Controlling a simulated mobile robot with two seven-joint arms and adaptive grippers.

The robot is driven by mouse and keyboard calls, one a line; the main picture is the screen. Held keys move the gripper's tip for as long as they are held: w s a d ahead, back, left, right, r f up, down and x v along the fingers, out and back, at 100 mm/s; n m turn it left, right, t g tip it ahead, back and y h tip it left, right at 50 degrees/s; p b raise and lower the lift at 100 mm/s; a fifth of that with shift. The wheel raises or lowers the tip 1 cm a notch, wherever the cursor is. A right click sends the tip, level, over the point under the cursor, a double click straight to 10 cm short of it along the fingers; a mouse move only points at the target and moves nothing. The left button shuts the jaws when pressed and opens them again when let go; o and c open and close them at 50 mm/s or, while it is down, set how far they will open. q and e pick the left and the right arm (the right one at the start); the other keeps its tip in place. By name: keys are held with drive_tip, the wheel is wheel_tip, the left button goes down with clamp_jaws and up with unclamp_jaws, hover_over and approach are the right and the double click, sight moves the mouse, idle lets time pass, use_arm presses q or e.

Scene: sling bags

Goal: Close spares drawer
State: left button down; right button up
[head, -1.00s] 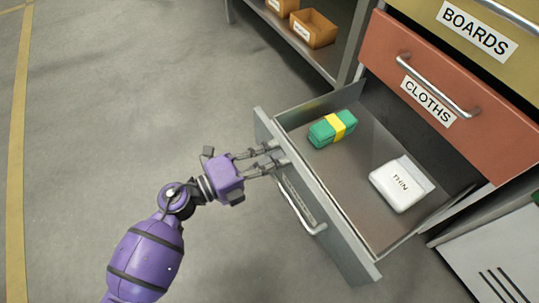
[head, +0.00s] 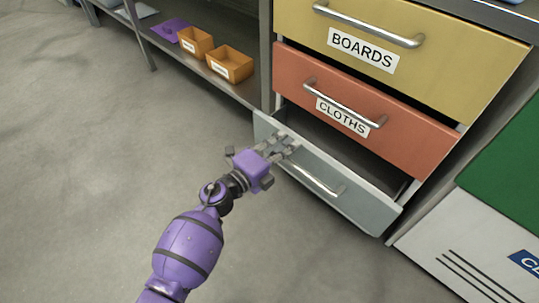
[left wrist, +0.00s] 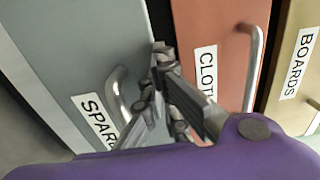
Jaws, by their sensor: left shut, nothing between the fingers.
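The grey spares drawer (head: 330,182) is the lowest drawer in the head view and stands slightly open, with a dark gap above its front. Its metal handle (head: 312,181) is on the front, and part of its label shows in the left wrist view (left wrist: 95,117). My left gripper (head: 284,146) is shut and empty, its fingertips at the upper left part of the drawer front. In the left wrist view the fingers (left wrist: 158,75) lie beside the handle, close to the drawer's top edge. What lies inside the drawer is hidden. My right gripper is not in view.
The red cloths drawer (head: 400,130) and yellow boards drawer (head: 440,75) above are shut. A shelf with orange bins (head: 231,66) stands at the left. A white and green unit (head: 450,245) stands at the right. The floor in front is clear.

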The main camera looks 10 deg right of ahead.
use_arm(q)
drive_tip(key=b+x, duration=0.2)
drive_tip(key=x, duration=0.7)
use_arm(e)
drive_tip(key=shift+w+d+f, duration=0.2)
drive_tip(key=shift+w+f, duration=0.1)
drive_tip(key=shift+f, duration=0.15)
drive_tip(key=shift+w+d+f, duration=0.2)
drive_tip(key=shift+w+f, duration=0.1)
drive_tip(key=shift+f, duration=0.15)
use_arm(q)
drive_tip(key=shift+r, duration=0.1)
drive_tip(key=shift+a, duration=0.1)
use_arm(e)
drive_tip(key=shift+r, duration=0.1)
use_arm(q)
drive_tip(key=p+v, duration=0.4)
drive_tip(key=v, duration=1)
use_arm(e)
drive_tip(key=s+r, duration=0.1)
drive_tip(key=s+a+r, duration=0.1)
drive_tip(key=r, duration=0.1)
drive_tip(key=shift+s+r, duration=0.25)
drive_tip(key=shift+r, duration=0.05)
use_arm(q)
drive_tip(key=shift+s, duration=0.1)
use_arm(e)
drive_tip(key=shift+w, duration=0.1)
